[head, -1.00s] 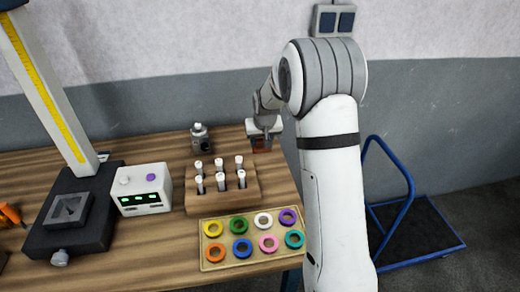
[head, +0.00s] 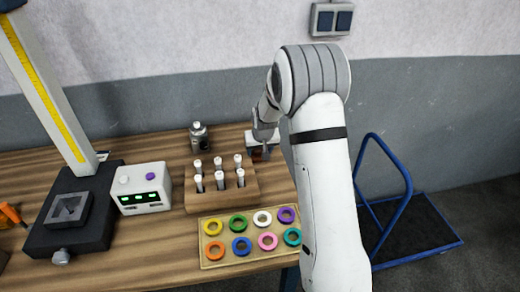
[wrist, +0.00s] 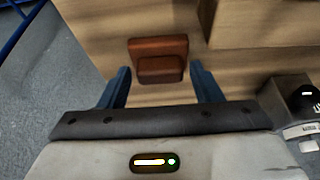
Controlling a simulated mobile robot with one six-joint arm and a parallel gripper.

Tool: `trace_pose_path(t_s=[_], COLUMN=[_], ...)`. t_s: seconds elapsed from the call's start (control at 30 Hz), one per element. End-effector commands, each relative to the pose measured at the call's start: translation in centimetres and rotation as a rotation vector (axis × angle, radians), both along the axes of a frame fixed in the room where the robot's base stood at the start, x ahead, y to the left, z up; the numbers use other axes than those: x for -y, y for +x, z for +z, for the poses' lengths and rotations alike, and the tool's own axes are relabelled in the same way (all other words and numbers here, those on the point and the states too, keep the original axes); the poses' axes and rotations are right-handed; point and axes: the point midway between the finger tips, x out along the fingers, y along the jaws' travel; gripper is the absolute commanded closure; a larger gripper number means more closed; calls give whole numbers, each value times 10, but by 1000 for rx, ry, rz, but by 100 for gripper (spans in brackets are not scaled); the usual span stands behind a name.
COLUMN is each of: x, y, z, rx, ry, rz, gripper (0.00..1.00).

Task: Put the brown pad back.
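The brown pad (wrist: 160,68) is a small reddish-brown stepped block, lying on the wooden table near its right end. In the wrist view its narrower front part sits between my two blue fingers, with a gap on each side. My gripper (wrist: 160,82) is open and empty, around or just above the pad. In the head view my gripper (head: 262,140) is beyond the vial rack and hides most of the pad (head: 260,156).
A wooden rack (head: 222,197) of white-capped vials stands just in front and left. A tray (head: 208,263) of coloured rings is nearer. A grey bottle (head: 199,138), a white meter (head: 142,188) and a tall gauge stand (head: 70,222) are left. A blue-railed cart (head: 430,235) is right, off the table.

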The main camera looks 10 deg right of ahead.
Motion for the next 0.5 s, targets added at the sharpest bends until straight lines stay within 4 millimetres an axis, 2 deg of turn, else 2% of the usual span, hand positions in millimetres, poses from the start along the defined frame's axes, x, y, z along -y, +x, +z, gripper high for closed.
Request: trace_pose_path(t_s=[0.1,0.33,0.5], x=[0,-1,-1], y=[0,0,-3], z=[0,1,12], rx=[0,0,2], ry=[0,0,0], rz=[0,1,1], gripper=[34,34,34])
